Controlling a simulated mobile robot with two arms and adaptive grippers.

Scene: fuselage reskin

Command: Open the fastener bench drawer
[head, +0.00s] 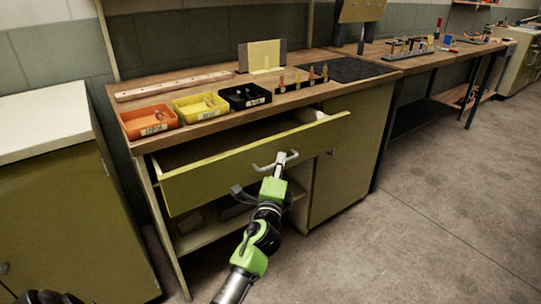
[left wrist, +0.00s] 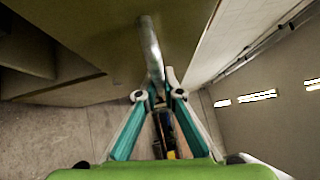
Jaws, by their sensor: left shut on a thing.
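The fastener bench (head: 140,141) has a wooden top and an olive body. Its wide olive drawer (head: 212,180) stands pulled out, with the open inside showing behind the front panel. A pale metal bar handle (head: 265,168) sits on the drawer front. My left gripper (head: 279,160) is at the handle and shut on it. In the left wrist view the handle (left wrist: 151,45) runs as a grey bar down to between the fingertips of my left gripper (left wrist: 158,97). The fingers partly hide the grip point.
Orange (head: 148,121), yellow (head: 200,105) and black (head: 245,95) bins stand on the bench top beside a wooden strip (head: 174,86). An olive cabinet (head: 60,210) stands at the left. The floor (head: 430,220) at the right is clear.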

